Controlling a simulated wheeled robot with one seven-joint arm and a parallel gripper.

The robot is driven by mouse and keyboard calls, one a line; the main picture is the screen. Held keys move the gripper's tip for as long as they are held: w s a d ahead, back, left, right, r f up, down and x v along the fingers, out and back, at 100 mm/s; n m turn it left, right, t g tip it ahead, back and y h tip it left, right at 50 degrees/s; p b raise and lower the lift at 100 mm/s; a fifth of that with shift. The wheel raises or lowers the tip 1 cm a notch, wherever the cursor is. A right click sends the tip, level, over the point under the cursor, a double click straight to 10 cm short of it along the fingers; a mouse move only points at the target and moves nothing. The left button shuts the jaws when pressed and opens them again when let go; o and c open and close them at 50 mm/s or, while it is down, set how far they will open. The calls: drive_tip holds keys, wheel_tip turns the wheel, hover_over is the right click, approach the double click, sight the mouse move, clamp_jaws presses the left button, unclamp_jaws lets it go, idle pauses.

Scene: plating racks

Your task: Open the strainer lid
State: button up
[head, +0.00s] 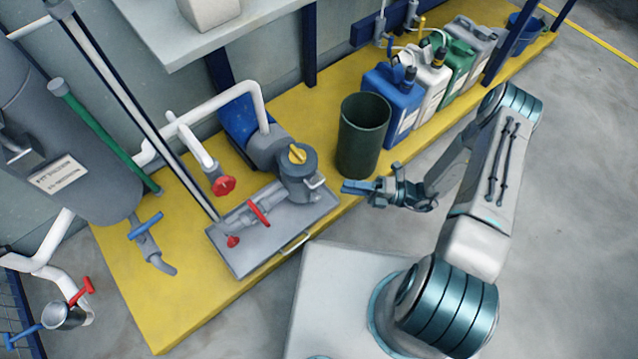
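The strainer is a grey cylindrical pot (300,186) on a grey tray (262,245) near the middle of the head view.
A dark green bin (362,135) stands close behind my gripper. Blue, white, green and grey canisters (393,103) line the yellow platform (165,300) beyond it. Red-handled valves (258,212) and pipes are left of the strainer. Grey floor (560,200) at the right is clear.

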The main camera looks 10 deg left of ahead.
sight(319, 183)
drive_tip(key=a, duration=0.3)
drive_tip(key=a+b, duration=0.1)
drive_tip(key=a, duration=0.2)
drive_tip(key=a+r+b, duration=0.1)
drive_tip(key=a, duration=0.2)
drive_tip(key=shift+s, duration=0.4)
clamp_jaws()
